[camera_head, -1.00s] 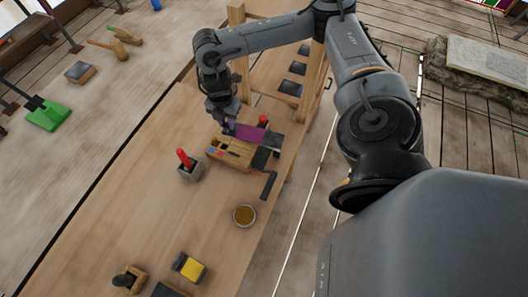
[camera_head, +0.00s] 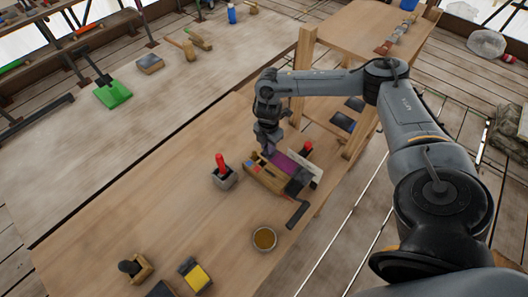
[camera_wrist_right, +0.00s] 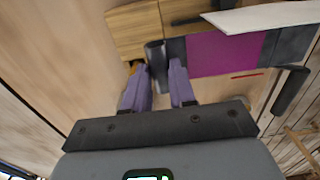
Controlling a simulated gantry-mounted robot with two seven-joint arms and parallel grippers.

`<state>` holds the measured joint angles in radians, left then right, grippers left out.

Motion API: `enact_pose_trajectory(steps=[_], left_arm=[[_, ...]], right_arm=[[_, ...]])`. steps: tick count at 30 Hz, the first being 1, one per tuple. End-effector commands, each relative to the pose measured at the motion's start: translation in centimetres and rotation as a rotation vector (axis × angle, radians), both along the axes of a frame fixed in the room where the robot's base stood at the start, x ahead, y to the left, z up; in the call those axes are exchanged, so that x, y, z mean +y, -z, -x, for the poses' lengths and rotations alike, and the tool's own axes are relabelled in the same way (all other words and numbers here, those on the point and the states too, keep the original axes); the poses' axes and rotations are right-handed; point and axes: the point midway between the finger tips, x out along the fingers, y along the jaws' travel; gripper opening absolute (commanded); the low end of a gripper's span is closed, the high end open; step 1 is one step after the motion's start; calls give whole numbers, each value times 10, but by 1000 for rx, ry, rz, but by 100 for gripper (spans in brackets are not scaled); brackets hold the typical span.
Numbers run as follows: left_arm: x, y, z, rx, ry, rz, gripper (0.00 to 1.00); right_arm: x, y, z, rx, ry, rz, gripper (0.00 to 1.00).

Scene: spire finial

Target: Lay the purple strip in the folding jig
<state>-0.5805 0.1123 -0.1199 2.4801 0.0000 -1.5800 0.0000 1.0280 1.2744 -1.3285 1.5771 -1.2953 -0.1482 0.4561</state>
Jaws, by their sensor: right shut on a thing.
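The purple strip (camera_head: 285,162) lies flat across the far side of the wooden folding jig (camera_head: 262,180); it also shows in the right wrist view (camera_wrist_right: 225,53), with dark plates at both its ends. My right gripper (camera_head: 268,149) is low at the strip's left end. In the right wrist view its fingers (camera_wrist_right: 160,82) are close together around a narrow dark piece (camera_wrist_right: 155,55) at that end. The fingers partly hide the grip. The jig's black crank handle (camera_head: 297,214) sticks out at its near right. My left gripper is not in view.
A grey holder with a red handle (camera_head: 222,172) stands left of the jig. A bowl of brown contents (camera_head: 264,238) is in front. A pale panel (camera_head: 304,168) stands at the jig's far right edge.

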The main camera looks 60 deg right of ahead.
Motion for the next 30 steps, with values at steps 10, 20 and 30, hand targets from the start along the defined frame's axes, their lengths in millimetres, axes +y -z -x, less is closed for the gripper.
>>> enact_pose_trajectory(steps=[10,20,30], left_arm=[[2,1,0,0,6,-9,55],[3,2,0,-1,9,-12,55],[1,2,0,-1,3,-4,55]], right_arm=[[4,16,-18,1,0,1,0],[3,50,-18,-1,1,1,0],[3,52,-18,-1,1,1,0]])
